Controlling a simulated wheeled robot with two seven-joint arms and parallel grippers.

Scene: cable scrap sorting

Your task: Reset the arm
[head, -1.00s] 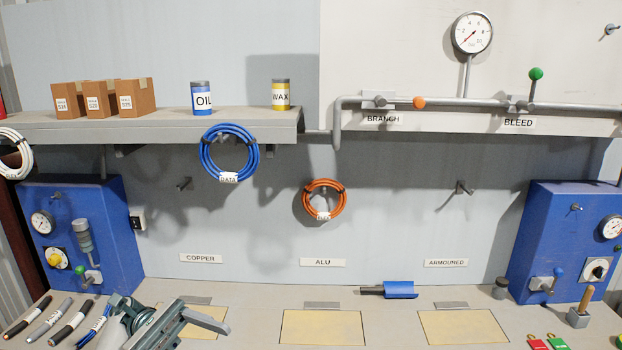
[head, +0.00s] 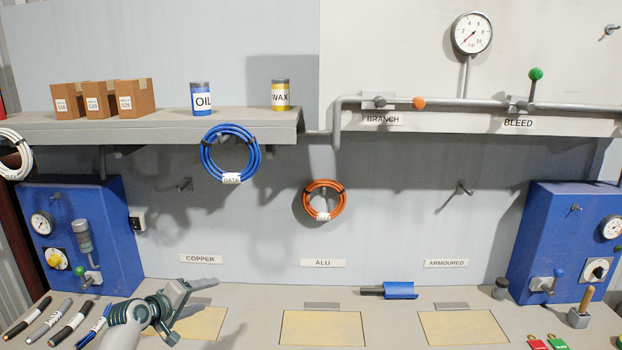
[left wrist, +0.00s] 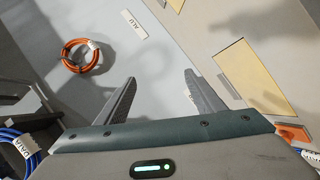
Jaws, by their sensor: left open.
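My left gripper (head: 196,300) is above the bench at the lower left in the head view, in front of the COPPER pad (head: 212,325). In the left wrist view my left gripper (left wrist: 160,84) has its two fingers spread apart, with nothing between them. The fingers point toward the back wall and the bench's back edge. My right gripper is in neither view.
Several cable pieces (head: 72,322) lie at the bench's left end. An orange coil (head: 309,204) and a blue DATA coil (head: 205,161) hang at the wall. A blue-handled tool (head: 400,290) lies at the bench's back. The ALU pad (head: 322,328) is bare.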

